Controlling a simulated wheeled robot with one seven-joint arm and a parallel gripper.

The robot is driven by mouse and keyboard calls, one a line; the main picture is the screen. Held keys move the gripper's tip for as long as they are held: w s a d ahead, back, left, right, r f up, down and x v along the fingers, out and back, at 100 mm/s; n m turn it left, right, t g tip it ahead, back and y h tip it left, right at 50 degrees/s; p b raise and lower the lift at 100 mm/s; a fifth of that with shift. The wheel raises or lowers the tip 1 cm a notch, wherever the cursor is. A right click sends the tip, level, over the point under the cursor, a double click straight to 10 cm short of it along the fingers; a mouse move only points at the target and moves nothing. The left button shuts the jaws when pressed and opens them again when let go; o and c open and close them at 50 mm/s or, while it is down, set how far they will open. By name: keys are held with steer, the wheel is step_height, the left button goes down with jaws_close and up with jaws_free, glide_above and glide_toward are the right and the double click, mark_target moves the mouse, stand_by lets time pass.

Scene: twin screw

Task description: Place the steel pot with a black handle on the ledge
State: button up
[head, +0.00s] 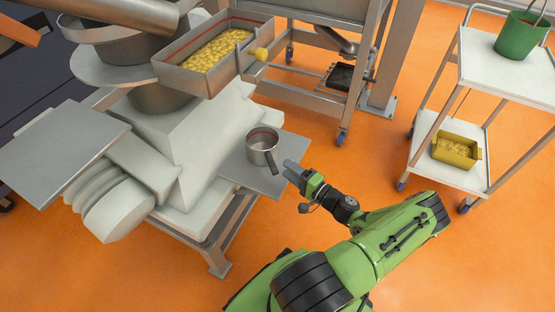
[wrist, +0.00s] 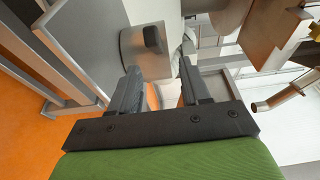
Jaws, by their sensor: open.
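The steel pot with a black handle (head: 262,147) stands upright on a flat grey ledge (head: 239,169) at the side of the white machine. Its handle points toward the lower right, toward my gripper (head: 294,171). My gripper is open and just right of the pot, over the ledge's right edge. In the wrist view the pot (wrist: 136,55) is ahead of my open gripper (wrist: 157,82), with the dark handle end (wrist: 152,39) facing me. Nothing is between the fingers, and the pot appears apart from them.
A white cart (head: 481,181) at the right carries a green pot (head: 517,37) and a yellow bin (head: 456,151). Orange floor lies open between.

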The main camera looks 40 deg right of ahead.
steer(key=s, duration=0.4)
steer(key=w+a+r+n+g+y, duration=0.2)
steer(key=a+r+n+g, duration=0.5)
steer(key=a+g, duration=0.15)
steer(key=w+a+r+n+g+y, duration=0.2)
steer(key=a+r+n+g, duration=0.5)
steer(key=a+r, duration=0.15)
steer(key=s+a+r+n+t+h, duration=0.1)
steer(key=s+a+r+h, duration=0.1)
steer(key=s+a+r, duration=0.3)
steer(key=s+a+r+n+t+h, duration=0.2)
steer(key=s+a+r, duration=0.3)
steer(key=s+r, duration=0.3)
step_height(320, 180, up, 2)
steer(key=shift+s+a+h, duration=0.25)
steer(key=shift+a+h, duration=0.1)
steer(key=shift+h, duration=0.25)
step_height(320, 180, up, 15)
steer(key=p, duration=1.5)
steer(key=shift+r+p, duration=0.2)
steer(key=shift+p, duration=0.2)
